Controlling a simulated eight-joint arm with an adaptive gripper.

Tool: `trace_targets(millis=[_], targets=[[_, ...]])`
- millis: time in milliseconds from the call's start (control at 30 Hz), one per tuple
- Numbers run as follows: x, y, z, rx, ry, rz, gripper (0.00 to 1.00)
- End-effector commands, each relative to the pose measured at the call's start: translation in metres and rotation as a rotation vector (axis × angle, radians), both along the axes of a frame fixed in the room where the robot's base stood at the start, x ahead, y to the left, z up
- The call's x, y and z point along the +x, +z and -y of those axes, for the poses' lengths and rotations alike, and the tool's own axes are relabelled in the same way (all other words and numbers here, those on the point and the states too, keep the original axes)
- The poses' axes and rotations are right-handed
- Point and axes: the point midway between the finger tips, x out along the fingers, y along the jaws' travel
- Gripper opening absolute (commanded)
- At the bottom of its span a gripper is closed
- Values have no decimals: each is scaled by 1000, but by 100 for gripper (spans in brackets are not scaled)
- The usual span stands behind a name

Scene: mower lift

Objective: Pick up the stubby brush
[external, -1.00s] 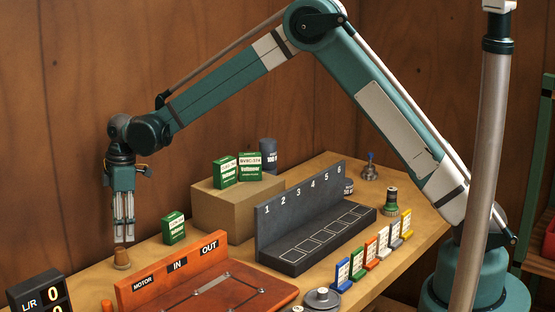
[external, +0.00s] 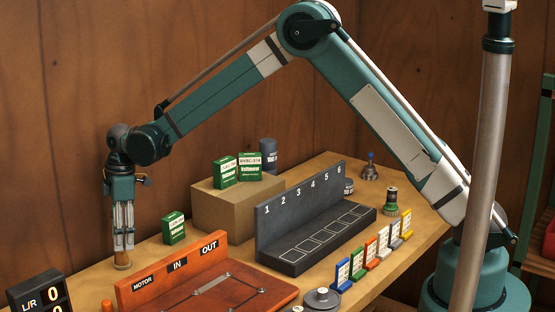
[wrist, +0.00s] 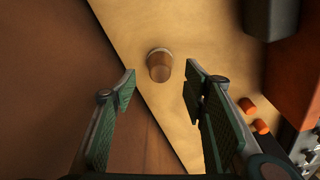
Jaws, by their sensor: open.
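The likely stubby brush is a small brown, roughly cylindrical piece (external: 122,261) with a paler end, standing on the wooden bench at the left near the wall. It also shows in the wrist view (wrist: 159,67), near top centre. My gripper (external: 123,249) points down directly over it in the external view, fingertips at about its top. In the wrist view my gripper (wrist: 160,78) is open, with green-padded fingers left and right and the brush beyond and between their tips. Whether the fingers touch it cannot be told.
An orange-red MOTOR/IN/OUT panel (external: 178,271) stands right of the brush. A green box (external: 173,228) stands behind it, near a cardboard box (external: 226,208). A dark L/R counter (external: 40,293) is at front left. The wooden wall (external: 70,150) is close on the left.

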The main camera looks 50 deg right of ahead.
Motion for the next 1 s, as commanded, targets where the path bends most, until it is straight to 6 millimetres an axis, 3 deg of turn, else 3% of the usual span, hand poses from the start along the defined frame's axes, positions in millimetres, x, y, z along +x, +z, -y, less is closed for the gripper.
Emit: trace_targets(millis=[267, 700, 1000], targets=[[0, -4, -1, 0, 0, 0, 44], [3, -44, -6, 0, 0, 0, 44], [3, -52, -7, 0, 0, 0, 44]])
